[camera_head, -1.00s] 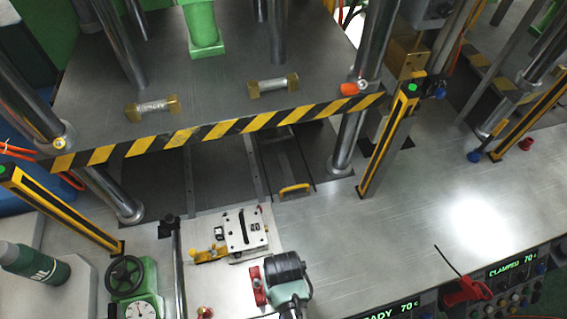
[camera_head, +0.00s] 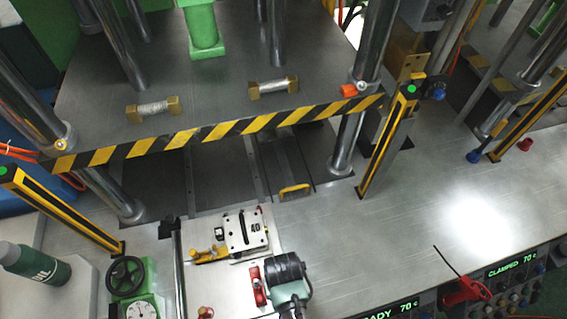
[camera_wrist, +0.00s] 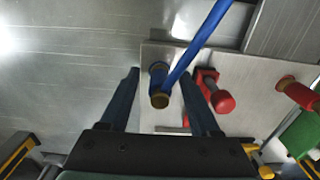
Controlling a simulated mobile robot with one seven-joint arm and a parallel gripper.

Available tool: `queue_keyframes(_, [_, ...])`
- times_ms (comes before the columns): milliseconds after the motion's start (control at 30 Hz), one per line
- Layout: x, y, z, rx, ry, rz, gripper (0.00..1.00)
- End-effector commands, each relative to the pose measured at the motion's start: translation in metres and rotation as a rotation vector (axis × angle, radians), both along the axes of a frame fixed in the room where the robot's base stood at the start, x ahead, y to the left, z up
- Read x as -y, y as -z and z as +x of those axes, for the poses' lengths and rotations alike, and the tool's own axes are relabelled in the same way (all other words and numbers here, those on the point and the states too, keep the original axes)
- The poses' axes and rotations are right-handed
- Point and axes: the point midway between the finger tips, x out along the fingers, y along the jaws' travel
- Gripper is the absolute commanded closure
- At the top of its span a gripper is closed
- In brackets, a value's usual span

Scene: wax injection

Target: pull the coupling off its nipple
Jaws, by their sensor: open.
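In the wrist view a blue coupling (camera_wrist: 157,77) with a brass-coloured round end (camera_wrist: 160,99) stands on a bare metal plate. A blue hose (camera_wrist: 205,37) runs from it toward the top right. My gripper (camera_wrist: 160,72) is open, with one dark finger on each side of the coupling and visible gaps to both. I cannot tell whether the fingers are at the coupling's height. The nipple cannot be made out. In the head view my gripper (camera_head: 287,270) is seen from above at the front of the bench and hides the coupling.
A red clamp-like part (camera_wrist: 217,99) stands close beside the right finger. A red coupling (camera_wrist: 290,89) and a green body (camera_wrist: 301,136) are farther right. In the head view a mould block (camera_head: 243,231) lies behind my gripper, and a striped press platen (camera_head: 215,131) overhangs farther back.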

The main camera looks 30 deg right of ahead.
Motion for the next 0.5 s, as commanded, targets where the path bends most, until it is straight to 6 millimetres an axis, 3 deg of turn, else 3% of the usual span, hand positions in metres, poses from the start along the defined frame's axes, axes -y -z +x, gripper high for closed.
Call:
queue_keyframes(467, [0.0,0.0001,-0.0002,-0.001,0.0,0.0,0.37])
queue_keyframes(500, [0.0,0.0001,-0.0002,-0.001,0.0,0.0,0.44])
